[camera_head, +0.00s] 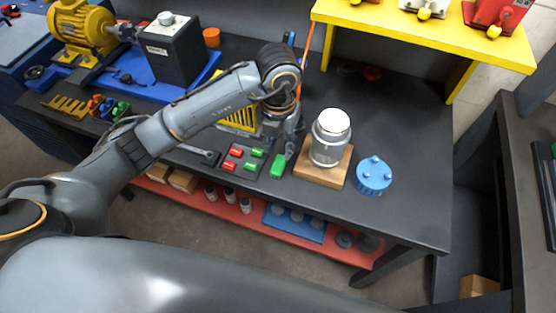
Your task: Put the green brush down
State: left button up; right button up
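The green brush (278,166) is a small bright green block at the right edge of a dark tray (222,172). It looks larger than the pieces in the tray. My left gripper (285,146) points down, and the brush shows at its lower end. The gripper appears shut on the brush, though the fingertips are partly hidden. Whether the brush touches the tray or table cannot be told. The tray holds small red pieces (236,152) and green pieces (257,152). My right gripper is not in view.
A clear jar with a white lid (331,136) stands on a wooden board (322,171) right of the gripper. A blue round part (373,176) lies beside it. A wrench (198,152) lies left of the tray. The dark tabletop (415,150) is free at right.

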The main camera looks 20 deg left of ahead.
pick_arm(q)
notch_tip(320, 180, up, 3)
jog(key=shift+r, duration=0.2)
dwell(0.5)
